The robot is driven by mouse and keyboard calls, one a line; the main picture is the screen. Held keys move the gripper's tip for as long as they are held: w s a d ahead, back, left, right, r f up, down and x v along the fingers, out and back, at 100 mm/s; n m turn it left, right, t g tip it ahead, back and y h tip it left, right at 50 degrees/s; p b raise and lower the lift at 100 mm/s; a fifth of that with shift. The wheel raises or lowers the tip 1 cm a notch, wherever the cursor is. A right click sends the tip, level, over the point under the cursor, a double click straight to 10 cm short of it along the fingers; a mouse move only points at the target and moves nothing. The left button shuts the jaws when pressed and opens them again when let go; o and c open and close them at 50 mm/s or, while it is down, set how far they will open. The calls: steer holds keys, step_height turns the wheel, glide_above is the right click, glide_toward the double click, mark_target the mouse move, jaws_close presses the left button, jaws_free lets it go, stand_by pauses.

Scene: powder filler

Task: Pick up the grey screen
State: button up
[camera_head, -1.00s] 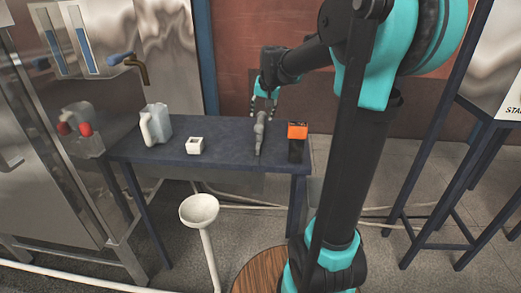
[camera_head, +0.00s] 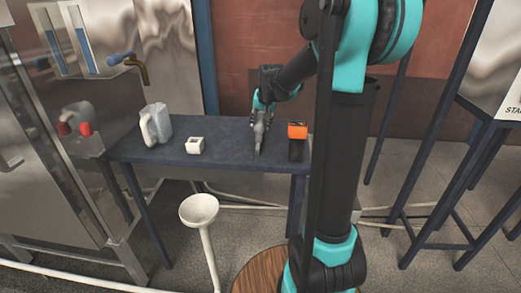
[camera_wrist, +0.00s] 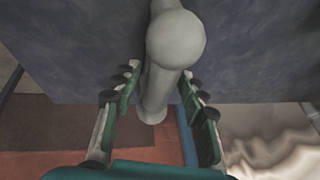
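The grey thing I take for the grey screen (camera_head: 259,134) is at the right part of the dark table, a slim piece under my gripper. In the wrist view the grey screen (camera_wrist: 176,40) shows a round pale knob and a smooth stem. My gripper (camera_wrist: 158,90) has its two green-padded fingers on either side of the stem. The fingers are spread, with a visible gap on the right side; contact on the left is unclear. In the head view my gripper (camera_head: 262,104) hangs over the table from behind the grey screen.
On the dark blue table (camera_head: 225,160) stand an orange and black box (camera_head: 297,131) just right of the grey screen, a small white block (camera_head: 195,145) and a translucent jug (camera_head: 156,125) to the left. A white funnel (camera_head: 199,208) stands in front. A steel machine (camera_head: 40,160) is at left.

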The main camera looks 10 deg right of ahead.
jaws_close()
steer(key=shift+r, duration=0.15)
stand_by(0.4)
step_height(320, 180, up, 28)
stand_by(0.8)
steer(key=shift+d, duration=0.1)
stand_by(0.4)
